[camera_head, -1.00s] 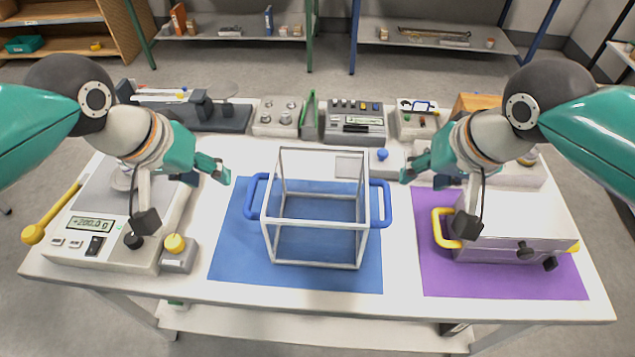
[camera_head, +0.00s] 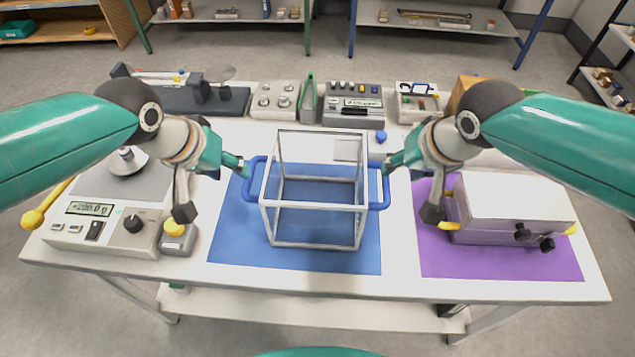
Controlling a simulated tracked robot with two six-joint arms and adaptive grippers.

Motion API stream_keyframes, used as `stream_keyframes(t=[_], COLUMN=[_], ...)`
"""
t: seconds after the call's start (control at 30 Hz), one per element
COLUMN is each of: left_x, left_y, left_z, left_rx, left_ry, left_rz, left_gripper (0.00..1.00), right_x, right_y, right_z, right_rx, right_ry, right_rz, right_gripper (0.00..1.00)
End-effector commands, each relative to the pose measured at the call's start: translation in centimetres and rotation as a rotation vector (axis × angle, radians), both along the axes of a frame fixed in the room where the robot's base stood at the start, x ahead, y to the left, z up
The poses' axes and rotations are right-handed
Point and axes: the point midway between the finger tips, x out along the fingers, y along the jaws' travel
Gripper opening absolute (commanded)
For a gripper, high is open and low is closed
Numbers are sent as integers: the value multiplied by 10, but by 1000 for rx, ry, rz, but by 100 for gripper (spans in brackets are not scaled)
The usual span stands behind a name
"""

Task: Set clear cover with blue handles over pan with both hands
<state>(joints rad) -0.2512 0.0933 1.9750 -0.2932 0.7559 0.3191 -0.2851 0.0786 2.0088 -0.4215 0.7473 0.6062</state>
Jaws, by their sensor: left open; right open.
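The clear cover (camera_head: 316,225) is a box with white edges and see-through walls. It stands upright on the blue mat (camera_head: 230,240). Its left blue handle (camera_head: 255,185) and right blue handle (camera_head: 383,190) stick out at the sides. My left gripper (camera_head: 245,168) is open at the left handle. My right gripper (camera_head: 385,165) is open at the right handle. I cannot tell whether either one touches its handle. The scale (camera_head: 100,232) at the left reads about 200 g, and its round pan (camera_head: 128,165) is partly hidden by my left arm.
A grey-white box with yellow handles (camera_head: 510,210) sits on a purple mat (camera_head: 560,265) at the right. A yellow knob block (camera_head: 177,238) stands beside the scale. Instruments (camera_head: 355,110) line the table's back. The front strip of the table is clear.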

Motion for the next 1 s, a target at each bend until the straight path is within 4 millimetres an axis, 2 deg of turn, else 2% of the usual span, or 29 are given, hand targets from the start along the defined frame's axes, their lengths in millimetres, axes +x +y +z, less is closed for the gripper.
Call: stream_keyframes(t=[0.03, 0.2, 0.4, 0.6, 0.93, 0.97, 1.0], left_x=[3, 15, 27, 33, 34, 34, 34], left_y=[-2, -9, -15, -19, -19, -19, -19], left_z=[-11, -42, -70, -83, -85, -85, -85], left_rx=[1, 1, 1, 0, 0, 0, 0], left_ry=[6, 5, 4, 0, -1, -1, -1], left_rz=[0, -1, 1, 1, 1, 1, 1], left_gripper=[46, 46, 46, 46, 46, 44, 37], right_x=[3, 17, 30, 36, 37, 37, 37], right_y=[1, 6, 11, 14, 14, 14, 14], right_z=[-11, -42, -69, -83, -85, -85, -85], right_rx=[-1, -2, -1, 0, 0, 0, 0], right_ry=[6, 5, 3, 1, -1, -1, -1], right_rz=[0, 1, 1, 1, 1, 1, 1], right_gripper=[45, 45, 45, 45, 45, 44, 37])
